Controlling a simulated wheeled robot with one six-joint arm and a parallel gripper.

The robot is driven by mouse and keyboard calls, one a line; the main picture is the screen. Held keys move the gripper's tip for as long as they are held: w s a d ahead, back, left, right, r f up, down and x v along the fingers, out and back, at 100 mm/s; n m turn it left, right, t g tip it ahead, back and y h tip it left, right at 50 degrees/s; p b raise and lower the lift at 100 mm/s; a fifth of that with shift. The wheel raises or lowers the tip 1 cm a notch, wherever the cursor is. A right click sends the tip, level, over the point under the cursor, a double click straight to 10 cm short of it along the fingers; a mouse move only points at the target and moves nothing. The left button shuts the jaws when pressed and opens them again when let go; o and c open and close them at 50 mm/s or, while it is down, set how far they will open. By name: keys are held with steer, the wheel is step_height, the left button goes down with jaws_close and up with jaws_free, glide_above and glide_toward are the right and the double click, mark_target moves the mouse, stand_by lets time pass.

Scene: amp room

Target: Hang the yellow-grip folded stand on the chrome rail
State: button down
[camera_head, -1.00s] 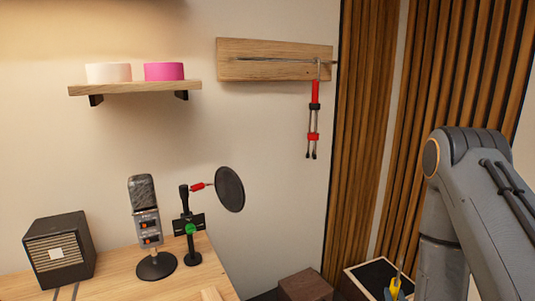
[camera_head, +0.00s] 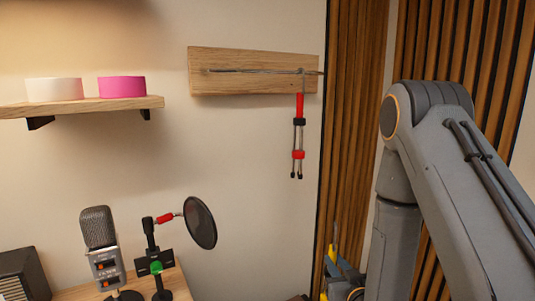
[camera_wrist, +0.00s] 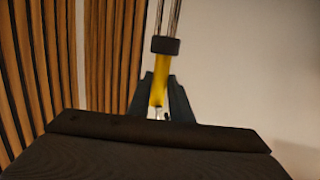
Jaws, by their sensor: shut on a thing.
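The yellow-grip folded stand (camera_wrist: 161,75) is between the fingers of my gripper (camera_wrist: 161,105) in the wrist view. Its yellow grip, dark collar and thin metal legs show, with the legs pointing up in that picture. My gripper is shut on it. In the head view the yellow of the stand (camera_head: 331,256) shows low, left of my arm, and most of it is hidden. The chrome rail (camera_head: 250,71) runs along a wooden board (camera_head: 225,85) on the wall. A red-grip folded stand (camera_head: 299,108) hangs from the rail near its right end.
A shelf (camera_head: 90,105) with a white roll (camera_head: 55,89) and a pink roll (camera_head: 122,87) is left of the rail. Below are a microphone (camera_head: 98,230), a round pop filter (camera_head: 200,223) and a dark box (camera_head: 22,275). Wooden slats (camera_head: 350,130) stand at the right. The rail left of the red-grip stand is bare.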

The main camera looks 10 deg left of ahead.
steer(key=w+a+r+n+g+y+p, duration=0.1)
steer(key=w+a+r+n+g+y, duration=0.2)
steer(key=a+r, duration=0.6)
steer(key=w+a+r+n+y+p, duration=0.2)
steer(key=a+r+y, duration=0.25)
steer(key=r, duration=0.85)
steer(key=s+a+r+n+g+y+p, duration=0.1)
steer(key=s+a+r, duration=0.15)
steer(key=r, duration=0.95)
steer(key=s+a+r+n+g+y+p, duration=0.15)
steer(key=a+r, duration=0.25)
steer(key=r, duration=0.9)
steer(key=w+a+f+b, duration=0.2)
steer(key=w+a+b, duration=0.2)
steer(key=w, duration=0.3)
steer(key=shift+w+a+f+h, duration=0.3)
steer(key=shift+w+a+f, duration=0.05)
steer(key=shift+a, duration=0.55)
